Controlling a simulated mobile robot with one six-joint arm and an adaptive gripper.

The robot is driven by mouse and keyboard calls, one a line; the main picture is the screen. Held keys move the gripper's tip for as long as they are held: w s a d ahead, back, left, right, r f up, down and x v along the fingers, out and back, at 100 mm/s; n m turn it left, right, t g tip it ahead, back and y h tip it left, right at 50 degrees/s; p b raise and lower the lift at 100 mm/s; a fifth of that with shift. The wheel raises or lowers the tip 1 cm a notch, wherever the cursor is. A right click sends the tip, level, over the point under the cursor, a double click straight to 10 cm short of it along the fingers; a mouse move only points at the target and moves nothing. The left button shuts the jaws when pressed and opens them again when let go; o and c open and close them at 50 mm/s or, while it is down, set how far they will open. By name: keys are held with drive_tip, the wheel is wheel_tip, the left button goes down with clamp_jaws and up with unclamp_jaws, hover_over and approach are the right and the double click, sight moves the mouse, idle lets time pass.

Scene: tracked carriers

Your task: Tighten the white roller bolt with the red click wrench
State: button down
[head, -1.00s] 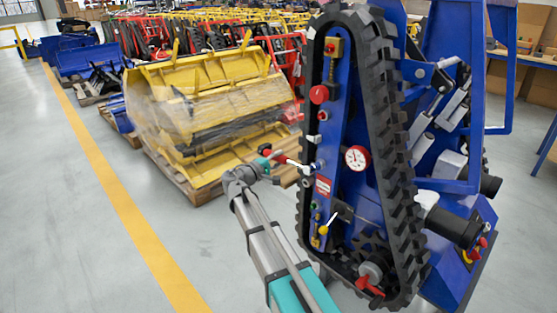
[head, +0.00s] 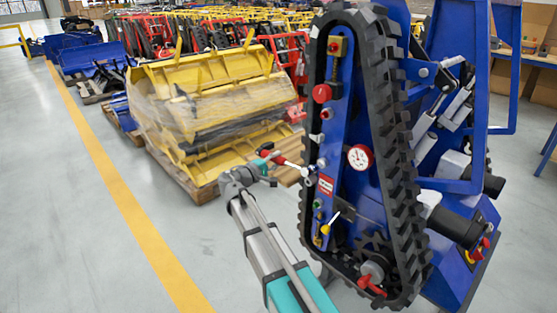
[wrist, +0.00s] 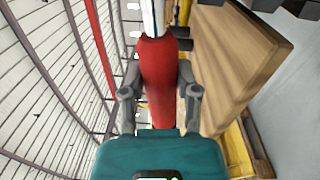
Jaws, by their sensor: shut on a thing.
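My gripper (head: 266,166) is shut on the red handle of the click wrench (head: 283,160), left of the blue track frame (head: 340,100). In the wrist view my gripper (wrist: 160,95) has a grey finger on each side of the red handle (wrist: 158,60), and the pale shank runs up out of the picture. In the head view the shank points right towards the frame's edge, close to small white bolt heads, one of them a white bolt (head: 321,162). I cannot tell which is the roller bolt or whether the wrench head is seated.
A black rubber track (head: 392,130) loops around the frame. A wrapped yellow stack (head: 215,100) on a pallet stands behind; open floor lies left.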

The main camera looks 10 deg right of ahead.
drive_tip(key=shift+s+a, duration=0.4)
drive_tip(key=shift+a, duration=0.25)
